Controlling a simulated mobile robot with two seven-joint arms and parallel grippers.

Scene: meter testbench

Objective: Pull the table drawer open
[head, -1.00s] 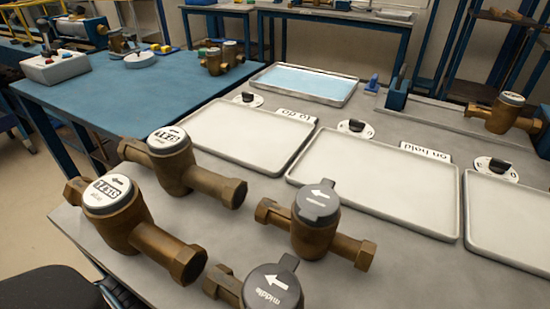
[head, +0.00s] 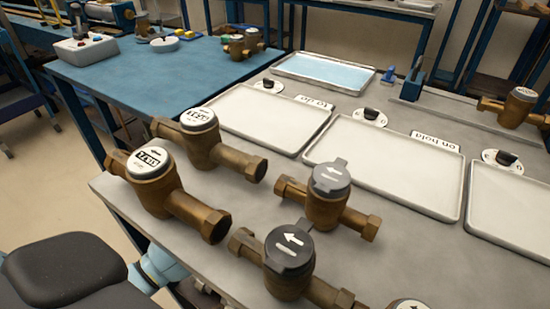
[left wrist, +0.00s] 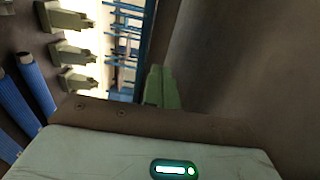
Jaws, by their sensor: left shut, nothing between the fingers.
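The grey testbench table (head: 262,218) fills the middle of the head view. Its drawer and handle cannot be made out; the front below the tabletop is mostly hidden. In the left wrist view my left gripper (left wrist: 159,87) has its green fingers together, with nothing between them. They are beside a plain brown-grey surface (left wrist: 235,70); whether this is the drawer or another part of the table, and whether they touch, I cannot tell. A pale blue part of my arm shows below the table's left edge in the head view. My right gripper is not in view.
Several brass meters, including a white-faced one (head: 153,170) and a dark-capped one (head: 328,190), stand near the table's front. White trays (head: 385,165) lie behind them. A blue table (head: 150,75) is behind.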

